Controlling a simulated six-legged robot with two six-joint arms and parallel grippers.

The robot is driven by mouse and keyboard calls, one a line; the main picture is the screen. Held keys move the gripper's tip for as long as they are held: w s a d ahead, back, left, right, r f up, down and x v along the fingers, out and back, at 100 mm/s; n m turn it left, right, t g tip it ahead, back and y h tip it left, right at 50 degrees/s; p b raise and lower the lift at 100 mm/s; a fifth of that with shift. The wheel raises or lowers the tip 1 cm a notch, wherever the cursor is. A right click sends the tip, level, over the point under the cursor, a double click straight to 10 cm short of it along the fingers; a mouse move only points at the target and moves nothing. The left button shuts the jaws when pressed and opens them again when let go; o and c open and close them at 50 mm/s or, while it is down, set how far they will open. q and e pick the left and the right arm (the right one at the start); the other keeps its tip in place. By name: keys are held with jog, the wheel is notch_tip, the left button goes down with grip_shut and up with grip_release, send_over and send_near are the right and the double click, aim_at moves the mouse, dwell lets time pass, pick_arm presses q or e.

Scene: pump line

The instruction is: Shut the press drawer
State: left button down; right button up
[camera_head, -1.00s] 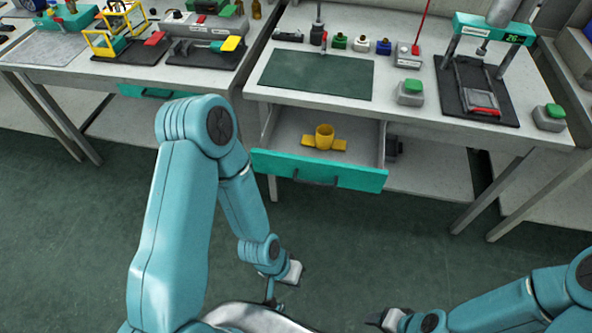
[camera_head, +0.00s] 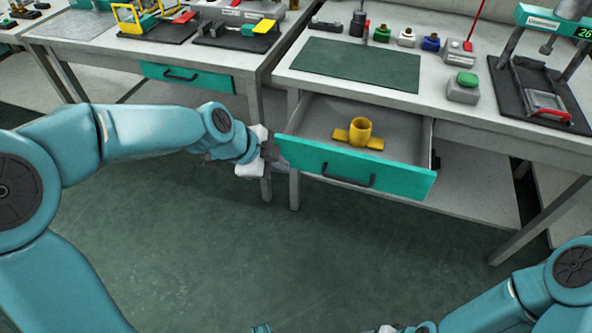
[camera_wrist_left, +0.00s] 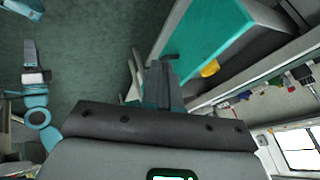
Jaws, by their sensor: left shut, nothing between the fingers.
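The press drawer (camera_head: 400,182) stands pulled out below the right bench, with a teal front and a dark bar handle (camera_head: 348,178). A yellow part (camera_head: 360,133) with a round cup and flat side wings lies inside it. My left gripper (camera_head: 277,160) is shut and empty beside the left end of the drawer front, left of the handle. In the left wrist view its fingers (camera_wrist_left: 162,80) point towards the teal front (camera_wrist_left: 212,35); I cannot tell whether they touch it. The right gripper is almost wholly cut off at the bottom edge of the head view.
A green mat (camera_head: 350,65) lies on the bench above the drawer. A press (camera_head: 545,75) stands at the right of the bench. A second teal drawer (camera_head: 190,78) in the left bench is shut. The floor (camera_head: 240,260) in front is clear.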

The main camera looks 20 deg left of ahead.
pick_arm(q)
send_near(316, 168)
notch_tip(316, 168, down, 4)
jog(key=d, duration=0.2)
jog(key=shift+w+p, duration=0.3)
jog(key=shift+w, duration=0.8)
jog(key=shift+w, duration=0.15)
